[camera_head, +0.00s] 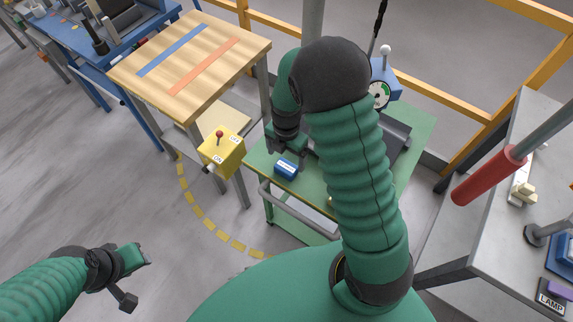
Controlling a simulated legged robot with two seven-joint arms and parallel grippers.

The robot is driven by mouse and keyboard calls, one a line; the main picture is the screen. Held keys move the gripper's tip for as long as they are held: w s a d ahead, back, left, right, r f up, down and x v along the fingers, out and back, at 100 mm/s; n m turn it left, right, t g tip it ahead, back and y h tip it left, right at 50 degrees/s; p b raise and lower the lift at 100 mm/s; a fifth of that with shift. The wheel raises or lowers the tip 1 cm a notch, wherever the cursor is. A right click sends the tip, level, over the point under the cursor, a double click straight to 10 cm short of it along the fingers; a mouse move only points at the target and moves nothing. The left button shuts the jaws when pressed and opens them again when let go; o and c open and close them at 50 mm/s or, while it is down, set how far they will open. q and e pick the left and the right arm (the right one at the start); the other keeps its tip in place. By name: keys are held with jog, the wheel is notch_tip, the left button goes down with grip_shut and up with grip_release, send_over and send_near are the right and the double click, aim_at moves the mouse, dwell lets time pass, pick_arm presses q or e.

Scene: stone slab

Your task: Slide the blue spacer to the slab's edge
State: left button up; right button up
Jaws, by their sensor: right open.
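A small blue block with a white label (286,167), which I take as the blue spacer, lies on the green top of a cart (318,196), near its front left edge. My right gripper (290,149) is open just behind and above the block; I cannot tell whether it touches it. My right arm hides much of the cart top. A dark grey slab-like piece (396,137) shows partly behind that arm. My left gripper (139,281) hangs at the lower left over the floor, its fingers apart and empty, far from the block.
A wooden table (190,64) with blue and orange strips stands left of the cart, a yellow box with a red-knobbed lever (222,150) beside it. A blue gauge box (383,82) stands at the cart's back. A grey bench (508,225) is at right. The left floor is open.

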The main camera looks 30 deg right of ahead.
aim_at(286, 166)
jog(key=f, duration=0.5)
jog(key=shift+s+a+f, duration=0.2)
jog(key=shift+a+f, duration=0.05)
jog(key=shift+f, duration=0.1)
jog(key=shift+w+d+f, duration=0.1)
jog(key=shift+d+f, duration=0.05)
jog(key=shift+f, duration=0.1)
jog(key=shift+c, duration=0.3)
jog(key=c, duration=1.4)
jog(key=shift+w+d+b, duration=0.25)
jog(key=shift+w+d, duration=0.2)
jog(key=shift+d, duration=0.65)
jog(key=shift+w+d+b, duration=0.2)
jog(key=shift+w+d, duration=0.25)
jog(key=shift+d, duration=0.65)
jog(key=shift+w+d+b, duration=0.25)
jog(key=shift+w+d, duration=0.2)
jog(key=shift+d, duration=0.65)
jog(key=o, duration=1.5)
jog(key=shift+c, duration=0.2)
